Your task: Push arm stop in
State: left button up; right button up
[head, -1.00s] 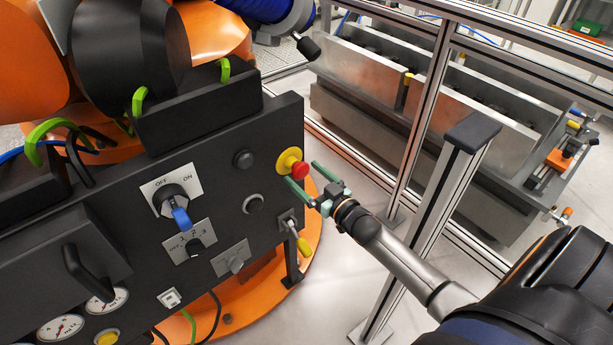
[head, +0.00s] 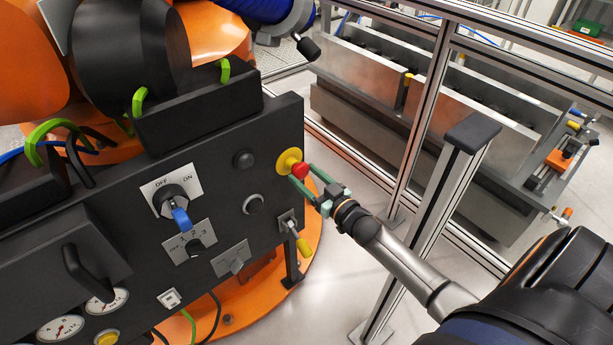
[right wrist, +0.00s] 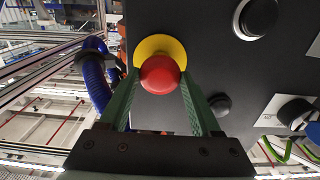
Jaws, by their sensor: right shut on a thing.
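The arm stop is a red mushroom button (head: 300,170) on a yellow round base (head: 287,160), on the right part of the dark control panel (head: 120,240). My right gripper (head: 303,175) comes in from the right. Its green fingers are shut on the red button, one finger on each side. In the right wrist view the button (right wrist: 160,76) sits between the fingertips, with the yellow base (right wrist: 158,50) behind it. Some of the button's edge is hidden by the fingers. My left gripper is not in view.
The panel also carries a rotary switch with a blue handle (head: 181,218), black knobs (head: 253,204), a yellow-tipped lever (head: 303,247) and gauges (head: 60,328). A metal post (head: 432,220) stands right of the panel. A fence frame (head: 420,120) is behind.

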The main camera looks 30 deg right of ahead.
grip_shut()
jog(key=shift+w, duration=0.65)
jog(key=shift+w+r, duration=0.1)
jog(key=shift+w, duration=0.05)
jog(key=o, duration=1.5)
grip_release()
jog(key=shift+a, duration=0.1)
jog(key=shift+s, duration=0.25)
jog(key=s+d, duration=0.1)
jog(key=s, duration=1.1)
jog(key=shift+p, duration=0.45)
